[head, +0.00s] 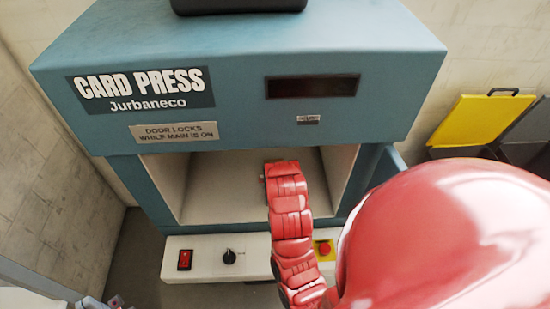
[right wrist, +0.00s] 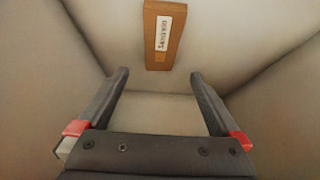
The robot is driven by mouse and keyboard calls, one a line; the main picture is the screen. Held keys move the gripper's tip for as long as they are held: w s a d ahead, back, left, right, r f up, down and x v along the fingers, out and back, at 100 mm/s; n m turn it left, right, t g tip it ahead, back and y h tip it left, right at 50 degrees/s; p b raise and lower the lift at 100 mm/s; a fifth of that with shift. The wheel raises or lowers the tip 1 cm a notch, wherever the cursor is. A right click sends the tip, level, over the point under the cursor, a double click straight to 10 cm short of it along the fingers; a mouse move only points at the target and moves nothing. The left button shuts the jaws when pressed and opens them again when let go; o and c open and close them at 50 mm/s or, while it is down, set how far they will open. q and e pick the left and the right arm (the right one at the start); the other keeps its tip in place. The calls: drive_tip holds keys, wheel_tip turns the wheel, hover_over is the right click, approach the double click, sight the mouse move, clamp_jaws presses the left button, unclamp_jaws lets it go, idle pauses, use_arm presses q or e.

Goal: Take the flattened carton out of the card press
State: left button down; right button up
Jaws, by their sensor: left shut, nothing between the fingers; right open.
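The teal card press (head: 240,100) fills the middle of the head view, with its chamber (head: 215,190) open at the front. My right arm, in red links, reaches into the chamber; its gripper is hidden there in the head view. In the right wrist view the right gripper (right wrist: 158,74) is open and empty inside pale walls. The flattened carton (right wrist: 165,36), brown with a white label, lies beyond the fingertips, apart from them. My left gripper (head: 117,302) shows only partly at the lower left edge of the head view, shut and away from the press.
Below the chamber, a pale panel carries a red rocker switch (head: 185,260), a black knob (head: 230,256) and a red button on yellow (head: 324,249). A teal door panel (head: 386,166) stands open at the right. A yellow-lidded bin (head: 482,118) is farther right.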

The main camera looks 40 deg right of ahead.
drive_tip(key=x, duration=1)
drive_tip(key=shift+f+p, duration=0.3)
drive_tip(key=shift+p, duration=0.05)
drive_tip(key=shift+w+d+f+p, duration=0.15)
drive_tip(key=shift+w+p, duration=0.2)
drive_tip(key=shift+p, duration=0.15)
drive_tip(key=p+x, duration=0.1)
drive_tip(key=x, duration=0.2)
drive_tip(key=shift+w+p, duration=0.1)
drive_tip(key=shift+p, duration=0.2)
drive_tip(key=shift+w+d+f, duration=0.15)
drive_tip(key=shift+w+f, duration=0.2)
drive_tip(key=shift+f, duration=0.2)
drive_tip(key=shift+c, duration=0.3)
